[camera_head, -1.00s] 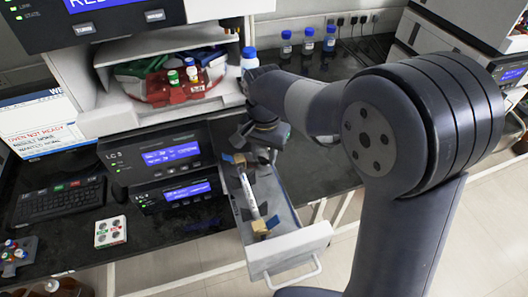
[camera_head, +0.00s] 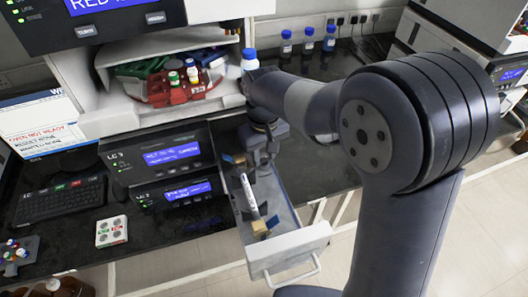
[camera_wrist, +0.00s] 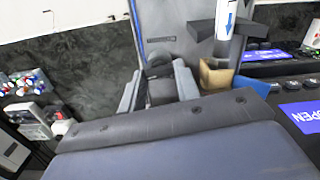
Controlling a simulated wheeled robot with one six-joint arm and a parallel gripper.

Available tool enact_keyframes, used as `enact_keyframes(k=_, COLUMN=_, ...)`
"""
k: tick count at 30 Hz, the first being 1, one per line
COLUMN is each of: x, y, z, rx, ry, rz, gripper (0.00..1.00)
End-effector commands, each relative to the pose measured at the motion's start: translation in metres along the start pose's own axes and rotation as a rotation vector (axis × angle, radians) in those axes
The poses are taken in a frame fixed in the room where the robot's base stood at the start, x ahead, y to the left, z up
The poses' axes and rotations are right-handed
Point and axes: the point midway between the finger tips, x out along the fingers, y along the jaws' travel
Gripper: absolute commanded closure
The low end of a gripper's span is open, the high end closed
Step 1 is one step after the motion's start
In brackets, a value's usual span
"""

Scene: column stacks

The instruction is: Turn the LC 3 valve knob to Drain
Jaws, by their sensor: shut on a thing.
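The LC 3 unit (camera_head: 118,160) stands on the bench with lit blue displays. Its drawer (camera_head: 288,240) is pulled out at the right, holding a white column (camera_head: 250,192). My gripper (camera_head: 262,166) is at the drawer's rear, pointing down. In the wrist view my gripper (camera_wrist: 157,88) has its two grey fingers closed around a dark valve knob (camera_wrist: 158,68) on a grey panel. The knob is hidden behind my gripper in the head view. Small marks on the panel are unreadable, so the knob's setting cannot be told. The column (camera_wrist: 227,20) with a blue arrow stands beside it.
A tan block (camera_wrist: 215,76) and a blue piece (camera_wrist: 250,84) lie close to the fingers. A keyboard (camera_head: 58,200) and a white button pad (camera_head: 111,231) are at left.

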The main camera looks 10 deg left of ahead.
Motion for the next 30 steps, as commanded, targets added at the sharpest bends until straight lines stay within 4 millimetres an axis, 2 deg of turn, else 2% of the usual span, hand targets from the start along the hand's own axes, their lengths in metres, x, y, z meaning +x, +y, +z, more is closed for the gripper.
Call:
enact_keyframes(k=15, x=-0.0010, y=0.0000, z=-0.0003, rx=-0.443, ry=0.001, rz=0.000, gripper=0.92)
enact_keyframes(k=21, x=-0.0009, y=0.0000, z=-0.0004, rx=-0.550, ry=0.002, rz=0.000, gripper=0.92)
enact_keyframes(k=30, x=-0.0009, y=0.0000, z=-0.0005, rx=-0.623, ry=0.002, rz=0.001, gripper=0.92)
